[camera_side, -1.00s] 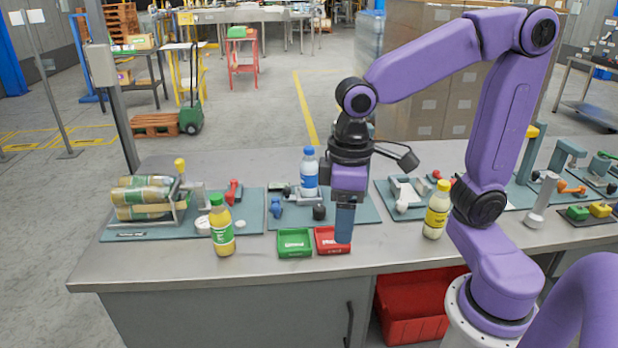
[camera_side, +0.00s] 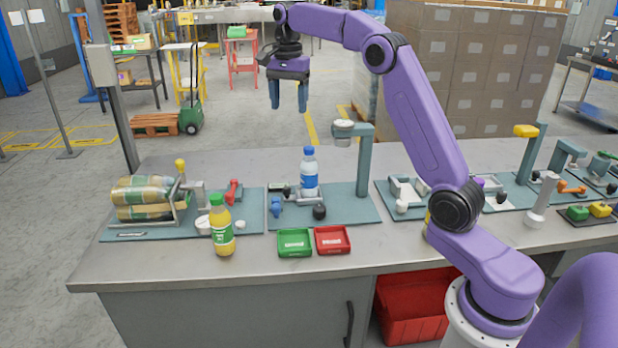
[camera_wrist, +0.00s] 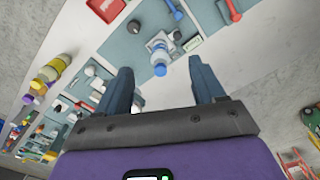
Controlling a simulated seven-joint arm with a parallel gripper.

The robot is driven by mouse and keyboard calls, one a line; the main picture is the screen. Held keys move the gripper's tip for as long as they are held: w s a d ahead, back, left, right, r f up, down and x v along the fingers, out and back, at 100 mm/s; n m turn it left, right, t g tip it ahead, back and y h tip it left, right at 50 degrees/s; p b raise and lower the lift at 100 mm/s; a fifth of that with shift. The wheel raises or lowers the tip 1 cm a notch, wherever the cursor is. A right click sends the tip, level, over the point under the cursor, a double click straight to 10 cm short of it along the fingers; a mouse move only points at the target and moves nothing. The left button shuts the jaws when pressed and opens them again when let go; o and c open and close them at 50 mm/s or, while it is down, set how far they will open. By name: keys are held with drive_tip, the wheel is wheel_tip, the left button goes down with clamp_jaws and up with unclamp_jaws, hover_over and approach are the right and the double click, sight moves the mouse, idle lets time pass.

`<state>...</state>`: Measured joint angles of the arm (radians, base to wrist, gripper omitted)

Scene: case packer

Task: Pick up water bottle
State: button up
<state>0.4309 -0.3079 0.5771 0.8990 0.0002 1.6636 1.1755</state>
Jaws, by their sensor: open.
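The water bottle (camera_side: 309,174) is clear with a blue label and a blue cap. It stands upright on a small grey fixture on the middle teal station. In the wrist view the bottle (camera_wrist: 161,68) shows from above, with its cap towards the space between my fingers. My gripper (camera_side: 289,108) is raised well above the table, above and behind the bottle in the side view, with fingers pointing down. Its fingers also show in the wrist view (camera_wrist: 162,92), apart with nothing between them.
A teal post (camera_side: 364,165) with a round grey head stands right of the bottle. A juice bottle (camera_side: 222,228) stands to the left. A green tray (camera_side: 295,243) and a red tray (camera_side: 332,240) lie in front. Bundled bottles (camera_side: 145,200) sit in a fixture at far left.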

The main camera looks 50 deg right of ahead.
drive_tip(key=d+m, duration=0.5)
drive_tip(key=d, duration=0.4)
approach(309, 148)
wheel_tip(309, 148, down, 5)
drive_tip(key=shift+s+d+f, duration=0.1)
drive_tip(key=shift+s, duration=0.05)
drive_tip(key=shift+w+f, duration=0.15)
drive_tip(key=shift+f, duration=1.15)
drive_tip(key=shift+w+f, duration=0.1)
drive_tip(key=shift+f, duration=1.15)
clamp_jaws()
